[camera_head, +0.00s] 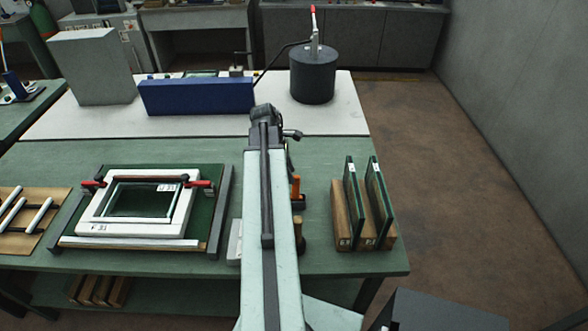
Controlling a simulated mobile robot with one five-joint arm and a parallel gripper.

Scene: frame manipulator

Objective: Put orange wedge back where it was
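An orange upright piece (296,187), which may be the orange wedge, shows just right of my arm on the green workbench (325,160). Its left side is close against the arm's outline, and its full shape cannot be made out. My arm reaches forward over the bench, and the dark wrist end by my gripper (268,118) lies beyond the orange piece in the picture. The fingers cannot be made out, so I cannot tell whether they hold anything.
A white frame (92,225) with red-ended clamps (198,183) lies on the left of the bench. Glass panes (377,200) stand in a wooden rack (342,225) at right. A blue block (197,97) and dark cylinder (313,75) stand behind. A brown-topped piece (300,229) stands by my arm.

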